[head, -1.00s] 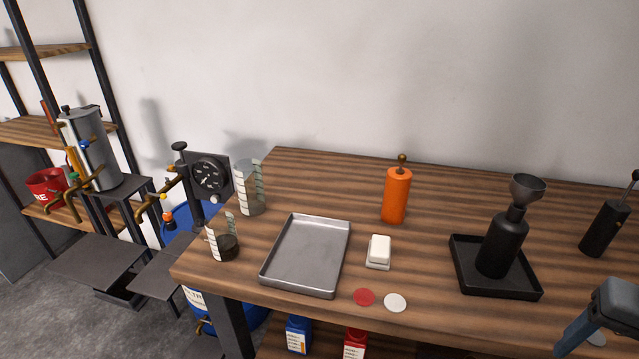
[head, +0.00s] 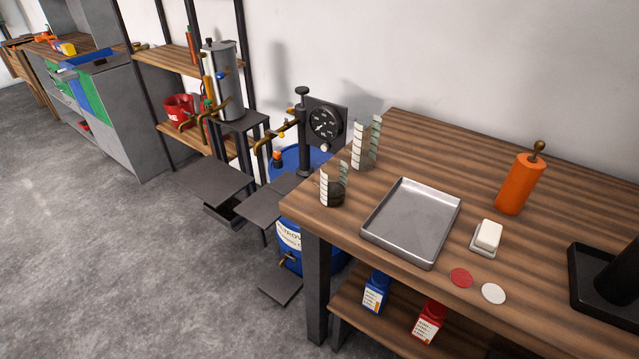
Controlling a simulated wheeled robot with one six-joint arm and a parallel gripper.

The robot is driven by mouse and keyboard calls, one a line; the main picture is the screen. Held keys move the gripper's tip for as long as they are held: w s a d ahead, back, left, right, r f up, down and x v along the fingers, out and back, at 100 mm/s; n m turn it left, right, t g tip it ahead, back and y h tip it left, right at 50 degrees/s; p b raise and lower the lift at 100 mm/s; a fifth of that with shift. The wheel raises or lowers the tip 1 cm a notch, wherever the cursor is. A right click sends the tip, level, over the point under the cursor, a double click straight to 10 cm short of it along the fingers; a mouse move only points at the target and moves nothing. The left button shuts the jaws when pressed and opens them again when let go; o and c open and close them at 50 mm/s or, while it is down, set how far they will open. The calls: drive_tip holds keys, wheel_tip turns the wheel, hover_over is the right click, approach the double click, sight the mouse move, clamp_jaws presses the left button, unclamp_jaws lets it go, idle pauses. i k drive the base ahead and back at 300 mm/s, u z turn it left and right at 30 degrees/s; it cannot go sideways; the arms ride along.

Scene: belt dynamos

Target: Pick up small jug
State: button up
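Two clear jugs with white graduation marks stand at the left end of the wooden table. The smaller jug (head: 334,187) is at the table's front left corner and has a dark lower part, perhaps liquid. The taller jug (head: 366,147) stands just behind it and looks empty. Both are upright, left of the metal tray. My gripper is outside the head view.
The wooden table (head: 545,250) carries a metal tray (head: 410,222), a white block on a small dish (head: 487,237), an orange bottle (head: 520,184), red and white discs and a black stand. A blue barrel (head: 296,245) and a gauge pump (head: 318,122) stand left of the table. Grey floor (head: 90,250) is open at left.

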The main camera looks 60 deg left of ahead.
sight(334, 173)
drive_tip(key=u, duration=2.55)
drive_tip(key=k, duration=0.5)
drive_tip(key=u, duration=2.1)
drive_tip(key=i, duration=1.15)
drive_tip(key=z, duration=2)
